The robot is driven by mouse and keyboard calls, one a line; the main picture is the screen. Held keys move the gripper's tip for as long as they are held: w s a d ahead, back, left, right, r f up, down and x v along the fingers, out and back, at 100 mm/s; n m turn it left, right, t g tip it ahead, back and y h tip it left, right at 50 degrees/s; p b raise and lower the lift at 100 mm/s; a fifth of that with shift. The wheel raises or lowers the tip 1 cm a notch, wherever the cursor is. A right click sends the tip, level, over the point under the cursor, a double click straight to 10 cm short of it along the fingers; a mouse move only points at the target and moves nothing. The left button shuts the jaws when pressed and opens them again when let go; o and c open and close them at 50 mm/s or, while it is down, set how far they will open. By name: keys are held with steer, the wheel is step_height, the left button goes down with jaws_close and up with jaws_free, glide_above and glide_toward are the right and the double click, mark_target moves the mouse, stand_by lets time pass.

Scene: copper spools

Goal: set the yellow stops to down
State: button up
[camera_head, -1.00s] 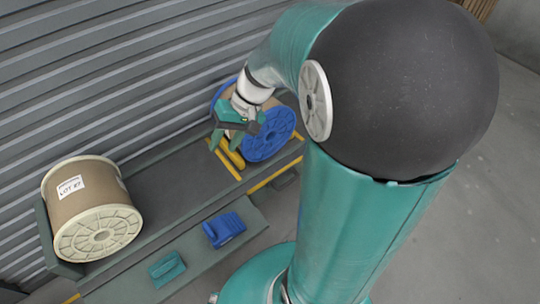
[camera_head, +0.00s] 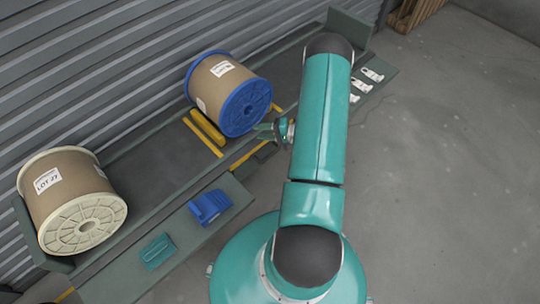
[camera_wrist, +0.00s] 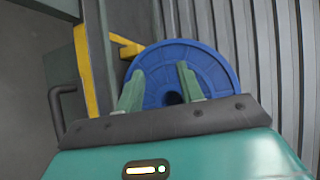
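A yellow stop (camera_head: 206,127) shows as a thick bar on the left side of the blue-flanged spool (camera_head: 243,108). I cannot tell for sure whether it is up or down. Another yellow piece (camera_head: 276,107) shows at the spool's right edge, mostly hidden. In the wrist view a short yellow piece (camera_wrist: 127,47) pokes out beside the blue flange (camera_wrist: 205,65). My gripper (camera_head: 264,129) is in front of the spool's lower right flange. Its two fingers (camera_wrist: 160,88) are apart with nothing between them, facing the flange.
A cream-flanged spool (camera_head: 73,200) stands at the left end of the rack. A blue block (camera_head: 210,206) and a teal block (camera_head: 157,251) lie on the front ledge. White clips (camera_head: 362,80) lie at the far right. A dark handle (camera_wrist: 58,110) is near my gripper. Floor at right is clear.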

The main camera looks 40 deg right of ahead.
steer(key=s+d+f+m+t+h, duration=0.2)
steer(key=s+f, duration=0.1)
steer(key=f, duration=0.3)
steer(key=s+d+f+m+t+h, duration=0.1)
steer(key=s+d+f+m+h, duration=0.1)
steer(key=s+f+h, duration=0.3)
steer(key=m+h, duration=0.1)
steer(key=m, duration=0.1)
glide_toward(270, 155)
steer(key=x, duration=0.7)
steer(key=f+x, duration=0.1)
steer(key=x, duration=0.2)
steer(key=shift+w+d, duration=0.15)
steer(key=shift+w, duration=0.05)
jaws_close()
